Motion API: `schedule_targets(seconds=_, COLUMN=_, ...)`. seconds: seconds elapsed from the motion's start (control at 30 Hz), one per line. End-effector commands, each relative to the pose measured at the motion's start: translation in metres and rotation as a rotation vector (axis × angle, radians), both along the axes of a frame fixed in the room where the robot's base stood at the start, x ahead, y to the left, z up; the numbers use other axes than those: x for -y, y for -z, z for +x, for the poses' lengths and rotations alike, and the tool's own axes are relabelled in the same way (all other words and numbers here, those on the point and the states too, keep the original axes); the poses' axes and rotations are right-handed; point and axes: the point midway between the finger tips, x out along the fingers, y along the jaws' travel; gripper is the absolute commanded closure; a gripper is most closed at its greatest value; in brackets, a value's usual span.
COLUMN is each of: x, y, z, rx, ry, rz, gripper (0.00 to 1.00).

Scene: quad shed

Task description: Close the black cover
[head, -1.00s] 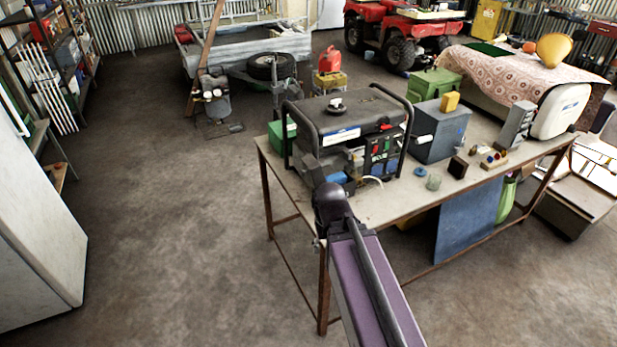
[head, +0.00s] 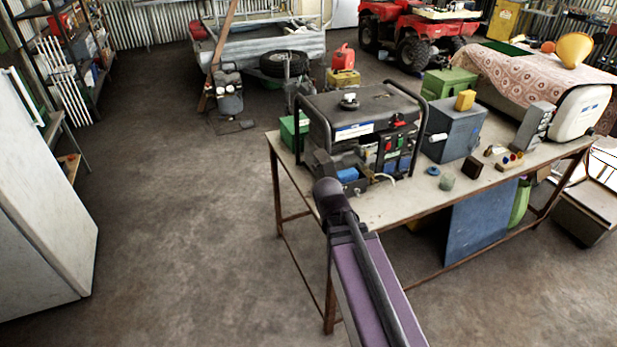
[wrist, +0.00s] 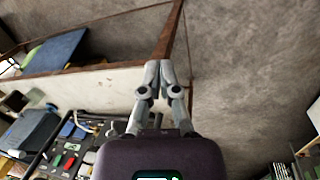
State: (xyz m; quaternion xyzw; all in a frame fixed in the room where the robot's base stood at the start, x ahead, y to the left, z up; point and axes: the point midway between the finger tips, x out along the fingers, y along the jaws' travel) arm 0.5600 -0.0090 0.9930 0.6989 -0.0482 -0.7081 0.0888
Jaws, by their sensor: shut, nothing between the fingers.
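The generator (head: 372,112) stands on the workbench in the head view, with a dark top inside a black tube frame. Its front panel (head: 398,150) has red and green parts and also shows at the lower left of the wrist view (wrist: 68,160). A small open box with something blue (head: 348,175) in it is at the generator's near left corner. I cannot tell which dark part is the black cover. My gripper (wrist: 160,66) is shut and empty, pointing across the bench edge beside the generator. In the head view my arm hides the gripper.
The workbench (head: 480,186) also bears a blue-grey box (head: 452,130), a grey device (head: 533,126) and several small items. A white cabinet (head: 40,200) is at the left. The floor (head: 190,220) between the cabinet and the bench is clear.

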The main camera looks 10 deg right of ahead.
Motion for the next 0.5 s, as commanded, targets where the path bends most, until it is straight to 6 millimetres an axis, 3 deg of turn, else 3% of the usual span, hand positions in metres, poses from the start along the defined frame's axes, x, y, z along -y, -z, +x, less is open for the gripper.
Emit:
schedule_targets(seconds=0.03, x=0.000, y=0.012, z=0.011, rx=-0.001, ry=-0.017, rz=-0.051, gripper=1.00)
schedule_targets(seconds=0.2, x=0.004, y=0.025, z=0.038, rx=-0.003, ry=-0.074, rz=-0.260, gripper=1.00)
schedule_targets(seconds=0.5, x=-0.008, y=0.028, z=0.089, rx=0.026, ry=-0.160, rz=-0.640, gripper=1.00)
